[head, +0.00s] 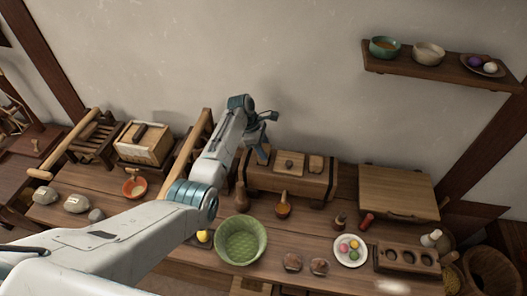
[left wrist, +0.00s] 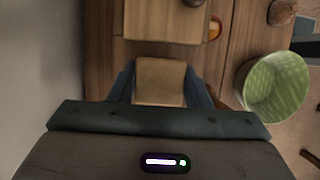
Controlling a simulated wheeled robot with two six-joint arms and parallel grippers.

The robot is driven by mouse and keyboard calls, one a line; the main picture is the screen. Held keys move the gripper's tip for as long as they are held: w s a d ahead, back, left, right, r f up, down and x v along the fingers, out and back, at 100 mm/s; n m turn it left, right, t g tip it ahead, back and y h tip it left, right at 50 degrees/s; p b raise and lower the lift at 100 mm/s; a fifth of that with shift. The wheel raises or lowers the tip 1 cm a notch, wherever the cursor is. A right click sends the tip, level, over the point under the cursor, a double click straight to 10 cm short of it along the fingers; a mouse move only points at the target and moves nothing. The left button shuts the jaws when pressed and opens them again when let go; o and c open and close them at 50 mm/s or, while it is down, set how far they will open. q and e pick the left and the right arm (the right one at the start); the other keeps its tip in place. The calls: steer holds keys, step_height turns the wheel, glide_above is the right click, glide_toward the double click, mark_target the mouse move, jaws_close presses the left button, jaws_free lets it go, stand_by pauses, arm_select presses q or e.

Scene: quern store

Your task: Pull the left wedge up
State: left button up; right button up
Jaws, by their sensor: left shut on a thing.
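The long wooden block (head: 318,188) stands against the wall on the table, with two small pieces on its top in the head view. My left gripper (head: 263,158) reaches down at the block's left end. In the left wrist view its two fingers (left wrist: 160,88) are shut on a tan wooden wedge (left wrist: 160,75), one on each side. The wedge's lower part is hidden, so I cannot tell how deep it sits. In the head view the gripper hides the wedge. My right gripper is not in view.
A green bowl (head: 241,240) stands in front of the block; it also shows in the left wrist view (left wrist: 276,85). A wooden board (head: 397,190) is right of the block. A plate of coloured balls (head: 350,262) lies in front. A shelf (head: 445,70) with bowls hangs upper right.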

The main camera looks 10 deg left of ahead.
arm_select(q)
steer(key=o, duration=1.3)
steer(key=shift+w+r, duration=0.15)
steer(key=shift+r, duration=0.2)
steer(key=shift+o, duration=0.4)
steer(key=shift+a+r, duration=0.15)
steer(key=shift+r, duration=0.05)
steer(key=b+v, duration=0.3)
steer(key=v, duration=0.7)
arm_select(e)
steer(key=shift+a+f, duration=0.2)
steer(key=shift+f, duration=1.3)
arm_select(q)
steer(key=shift+s+a, duration=0.1)
steer(key=shift+s, duration=0.1)
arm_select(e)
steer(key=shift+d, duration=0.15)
